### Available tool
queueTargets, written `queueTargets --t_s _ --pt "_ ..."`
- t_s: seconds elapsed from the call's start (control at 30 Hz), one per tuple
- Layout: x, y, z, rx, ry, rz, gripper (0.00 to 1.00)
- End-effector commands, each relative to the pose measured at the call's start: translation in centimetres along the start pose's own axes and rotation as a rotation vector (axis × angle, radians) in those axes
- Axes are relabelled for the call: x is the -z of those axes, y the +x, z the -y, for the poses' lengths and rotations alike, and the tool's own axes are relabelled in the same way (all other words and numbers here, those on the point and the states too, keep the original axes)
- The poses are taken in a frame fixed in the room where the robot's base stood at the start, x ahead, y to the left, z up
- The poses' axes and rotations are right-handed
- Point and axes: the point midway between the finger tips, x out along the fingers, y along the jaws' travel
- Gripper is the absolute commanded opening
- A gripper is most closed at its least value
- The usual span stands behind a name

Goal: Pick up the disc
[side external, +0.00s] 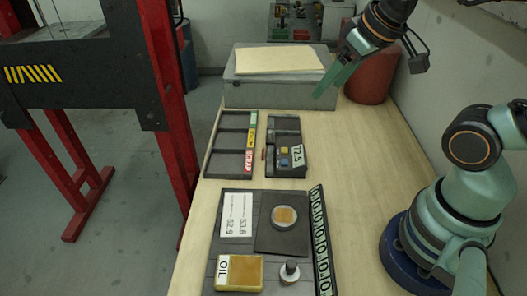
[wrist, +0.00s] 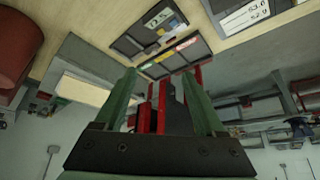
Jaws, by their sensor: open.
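A round disc (side external: 284,216) with a pale metal rim and an orange-brown face lies flat on a dark square plate (side external: 268,241) in the side view. My gripper (side external: 335,88) is high at the back of the bench, in front of the grey box, far from the disc. Its two green fingers are apart with nothing between them; they also show in the wrist view (wrist: 160,74). The disc does not show in the wrist view.
An OIL pad (side external: 239,273), a small knobbed weight (side external: 289,272) and a number strip (side external: 321,240) surround the plate. A three-bay tray (side external: 207,160) and a block tray (side external: 284,124) stand behind.

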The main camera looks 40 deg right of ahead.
Motion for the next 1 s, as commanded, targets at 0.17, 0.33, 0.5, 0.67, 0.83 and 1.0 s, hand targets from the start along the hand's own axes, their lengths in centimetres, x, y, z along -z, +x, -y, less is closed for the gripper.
queueTargets --t_s 0.17,0.33,0.5,0.67,0.83,1.0 --pt "0.0 0.0 0.0 0.0 0.0 0.0 1.0" --pt "-0.1 0.2 0.4 0.007 -0.034 0.012 1.0" --pt "-0.8 1.9 3.7 0.067 -0.336 0.109 1.0" --pt "-2.9 4.1 8.7 0.178 -0.819 0.238 1.0" --pt "-5.7 5.8 12.9 0.3 -1.262 0.335 1.0" --pt "-7.5 6.6 14.9 0.374 -1.502 0.38 1.0"
